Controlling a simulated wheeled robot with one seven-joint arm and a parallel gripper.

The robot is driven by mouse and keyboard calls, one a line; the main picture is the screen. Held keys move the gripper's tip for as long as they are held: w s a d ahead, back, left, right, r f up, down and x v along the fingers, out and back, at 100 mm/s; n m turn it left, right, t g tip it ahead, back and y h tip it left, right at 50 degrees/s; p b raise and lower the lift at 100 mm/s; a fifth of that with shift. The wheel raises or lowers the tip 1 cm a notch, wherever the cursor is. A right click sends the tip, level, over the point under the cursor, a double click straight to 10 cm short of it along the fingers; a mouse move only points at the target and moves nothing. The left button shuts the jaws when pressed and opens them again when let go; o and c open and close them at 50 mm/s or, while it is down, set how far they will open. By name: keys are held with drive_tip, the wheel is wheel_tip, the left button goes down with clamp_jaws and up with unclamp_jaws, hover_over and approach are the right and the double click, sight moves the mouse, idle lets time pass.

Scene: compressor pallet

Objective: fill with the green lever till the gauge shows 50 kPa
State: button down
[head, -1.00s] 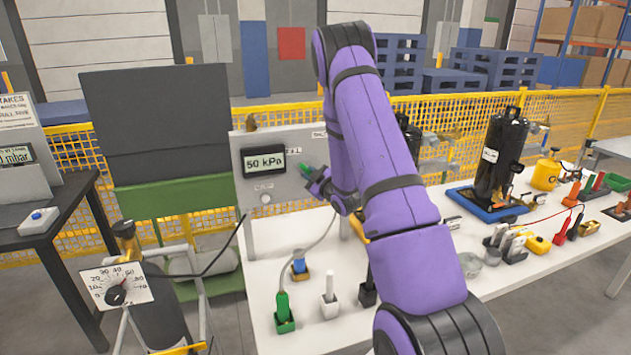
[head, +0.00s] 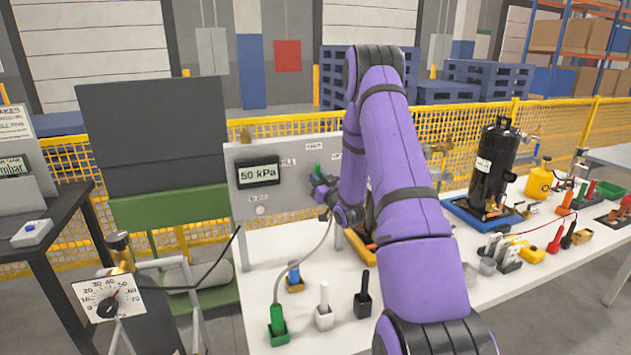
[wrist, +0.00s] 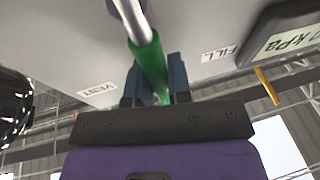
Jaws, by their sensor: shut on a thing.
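The gauge (head: 259,174) is a dark-framed display on the grey panel and reads 50 kPa. The green lever (head: 318,170) stands about upright on the panel, right of the gauge, between the FILL label (head: 288,162) and the label on its right. My gripper (head: 322,186) is at the lever. In the wrist view, the green lever grip (wrist: 150,62) sits between my dark fingers (wrist: 153,84), which are shut on it. The VENT label (wrist: 97,89) and a corner of the gauge (wrist: 288,38) also show there. My arm hides part of the panel's right side.
Several coloured tools, including a green-handled one (head: 277,322), stand in holders on the white table (head: 250,265). A black cylinder (head: 495,165) stands in a blue tray at the right. A dial (head: 108,302) is at the lower left.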

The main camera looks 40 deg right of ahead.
drive_tip(key=shift+s+d+f, duration=0.1)
idle(0.4)
drive_tip(key=c, duration=1.1)
unclamp_jaws()
drive_tip(key=shift+o, duration=0.2)
drive_tip(key=v, duration=1)
drive_tip(key=shift+s, duration=0.35)
drive_tip(key=shift+w, duration=0.1)
